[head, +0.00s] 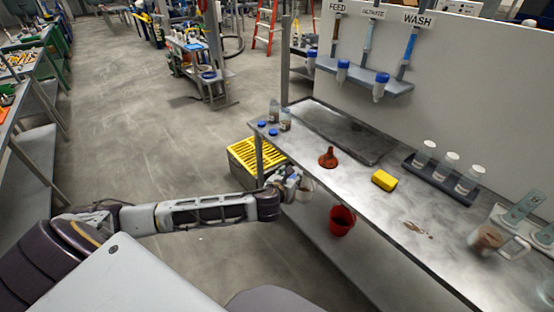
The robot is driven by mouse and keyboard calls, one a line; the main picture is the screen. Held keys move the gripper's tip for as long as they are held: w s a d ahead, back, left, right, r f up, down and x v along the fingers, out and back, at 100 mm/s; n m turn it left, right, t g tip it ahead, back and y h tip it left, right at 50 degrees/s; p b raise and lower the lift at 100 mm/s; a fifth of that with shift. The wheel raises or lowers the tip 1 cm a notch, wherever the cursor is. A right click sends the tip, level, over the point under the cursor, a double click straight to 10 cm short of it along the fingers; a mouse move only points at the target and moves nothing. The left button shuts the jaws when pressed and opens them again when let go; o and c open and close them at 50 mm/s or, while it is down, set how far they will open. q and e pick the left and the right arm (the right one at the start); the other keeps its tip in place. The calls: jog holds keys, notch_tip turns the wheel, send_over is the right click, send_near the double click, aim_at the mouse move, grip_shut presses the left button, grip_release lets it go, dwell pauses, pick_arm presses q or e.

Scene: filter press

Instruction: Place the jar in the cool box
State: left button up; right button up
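My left arm reaches in from the left, and its gripper (296,184) is at the near edge of the steel bench. A pale, rounded thing (306,188) shows at the fingers; it is too small to tell whether it is a held jar. Several jars with white lids (447,166) stand in a dark rack on the bench. Two clear bottles (285,121) and two blue caps (262,124) are at the bench's far left corner. A grey box with a yellow slatted top (252,152), possibly the cool box, stands below that corner, behind my gripper. My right gripper is out of view.
The bench (350,195) carries an orange funnel (328,158), a yellow sponge (384,180), a brown spill (416,229) and a jug with brown contents (489,238). A red bucket (342,221) hangs at its front edge. The floor (150,120) at left is open.

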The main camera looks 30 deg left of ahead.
pick_arm(q)
jog(key=s+d+f, duration=0.1)
jog(key=s+d, duration=0.2)
jog(key=d, duration=0.3)
jog(key=s+d+f+m+h, duration=0.1)
jog(key=s+d+f, duration=0.1)
jog(key=d, duration=0.5)
jog(key=s+d+f+h, duration=0.1)
jog(key=s+d, duration=0.2)
jog(key=d, duration=0.4)
jog(key=shift+s+d+f+t, duration=0.15)
jog(key=shift+s+f+t, duration=0.05)
jog(key=shift+s+t, duration=0.1)
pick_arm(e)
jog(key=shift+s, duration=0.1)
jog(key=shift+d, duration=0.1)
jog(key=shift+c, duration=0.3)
